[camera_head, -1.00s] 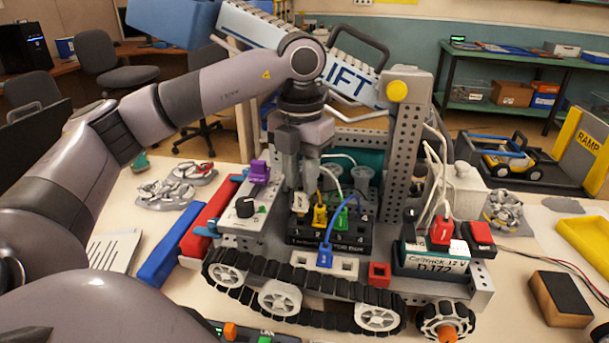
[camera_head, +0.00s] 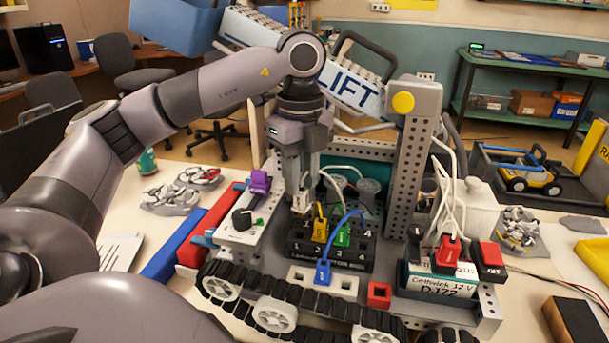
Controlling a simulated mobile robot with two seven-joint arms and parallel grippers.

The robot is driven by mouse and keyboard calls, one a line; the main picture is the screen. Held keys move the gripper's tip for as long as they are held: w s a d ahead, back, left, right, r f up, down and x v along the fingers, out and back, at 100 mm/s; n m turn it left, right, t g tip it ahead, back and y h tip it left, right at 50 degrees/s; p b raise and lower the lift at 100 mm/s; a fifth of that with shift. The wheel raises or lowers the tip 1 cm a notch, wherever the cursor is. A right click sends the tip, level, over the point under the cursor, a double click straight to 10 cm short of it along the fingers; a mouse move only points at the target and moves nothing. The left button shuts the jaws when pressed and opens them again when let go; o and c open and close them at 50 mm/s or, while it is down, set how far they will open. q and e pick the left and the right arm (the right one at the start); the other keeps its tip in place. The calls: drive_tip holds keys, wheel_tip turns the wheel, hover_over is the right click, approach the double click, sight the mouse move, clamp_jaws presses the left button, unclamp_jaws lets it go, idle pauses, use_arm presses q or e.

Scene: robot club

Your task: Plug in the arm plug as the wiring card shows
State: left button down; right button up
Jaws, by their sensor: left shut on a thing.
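My left gripper (camera_head: 299,203) points down over the left end of a black hub (camera_head: 330,257) with numbered sockets. It is shut on a small pale plug, mostly hidden between the fingers, near socket 1; I cannot tell whether it touches the socket. A yellow plug (camera_head: 320,229) and a green plug (camera_head: 342,234) stand in the hub's middle sockets. A blue plug (camera_head: 323,272) sits on the white strip (camera_head: 347,284) in front, its blue cable arching back over the hub. My right gripper is not in view. No readable wiring card shows.
The grey upright (camera_head: 411,150) rises behind right. A battery box (camera_head: 440,284) with red plug (camera_head: 449,250) stands at right. White cables hang behind the hub.

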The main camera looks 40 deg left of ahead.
sight(301, 203)
use_arm(q)
drive_tip(key=shift+a+r+n, duration=0.1)
drive_tip(key=shift+n, duration=0.6)
drive_tip(key=shift+a, duration=0.15)
drive_tip(key=shift+f+b, duration=0.9)
drive_tip(key=shift+f, duration=0.15)
wheel_tip(301, 203, down, 2)
drive_tip(key=shift+f+b, duration=0.2)
drive_tip(key=shift+b, duration=0.85)
drive_tip(key=shift+r, duration=0.15)
drive_tip(key=shift+n, duration=0.6)
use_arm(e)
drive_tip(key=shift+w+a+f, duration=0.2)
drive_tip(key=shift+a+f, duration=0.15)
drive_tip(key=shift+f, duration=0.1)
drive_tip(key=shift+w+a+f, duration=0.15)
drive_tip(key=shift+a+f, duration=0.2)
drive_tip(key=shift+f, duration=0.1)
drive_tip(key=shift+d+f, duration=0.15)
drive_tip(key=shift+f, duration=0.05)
